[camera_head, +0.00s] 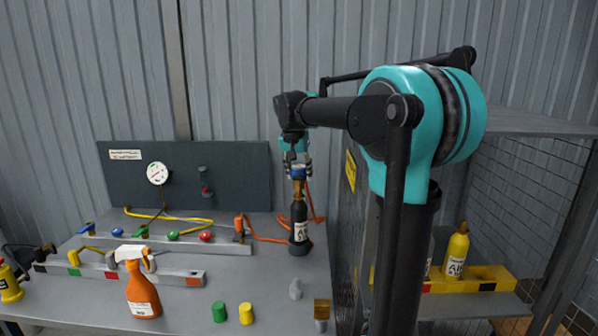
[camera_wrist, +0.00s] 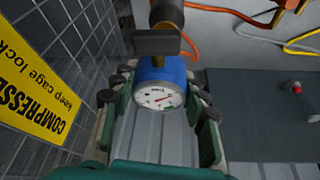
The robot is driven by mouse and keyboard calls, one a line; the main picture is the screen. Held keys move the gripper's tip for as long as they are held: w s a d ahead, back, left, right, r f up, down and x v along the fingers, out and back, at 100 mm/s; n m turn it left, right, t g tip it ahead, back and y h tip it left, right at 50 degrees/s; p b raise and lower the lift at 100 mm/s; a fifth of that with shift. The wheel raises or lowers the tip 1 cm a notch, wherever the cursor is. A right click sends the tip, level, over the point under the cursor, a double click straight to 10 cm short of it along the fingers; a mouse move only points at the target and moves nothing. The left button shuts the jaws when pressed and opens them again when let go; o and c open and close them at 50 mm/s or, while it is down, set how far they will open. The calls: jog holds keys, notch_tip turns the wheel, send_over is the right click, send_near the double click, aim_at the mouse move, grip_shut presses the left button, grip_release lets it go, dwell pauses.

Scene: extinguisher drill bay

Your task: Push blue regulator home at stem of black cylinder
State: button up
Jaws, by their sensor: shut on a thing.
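The black cylinder (camera_head: 299,222) stands upright on the bench, right of the middle in the head view, with a white label. The blue regulator (camera_head: 298,172) is at the top of the cylinder, over its brass-coloured stem. In the wrist view the blue regulator (camera_wrist: 161,70) shows a round white gauge facing the camera. My gripper (camera_head: 296,165) is shut on the regulator from above, with a finger on each side of it in the wrist view. Part of the cylinder (camera_wrist: 167,12) shows beyond the regulator there. I cannot tell how far the regulator sits on the stem.
A mesh cage panel (camera_head: 348,235) with a yellow sign stands close to the right of the cylinder. Orange hose (camera_head: 265,238) lies around its left. An orange spray bottle (camera_head: 142,290) and small green and yellow caps (camera_head: 246,314) stand in front. A dark gauge board (camera_head: 190,180) is behind.

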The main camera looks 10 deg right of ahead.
jog(key=shift+f, duration=1.4)
dwell(0.9)
jog(key=o, duration=1.4)
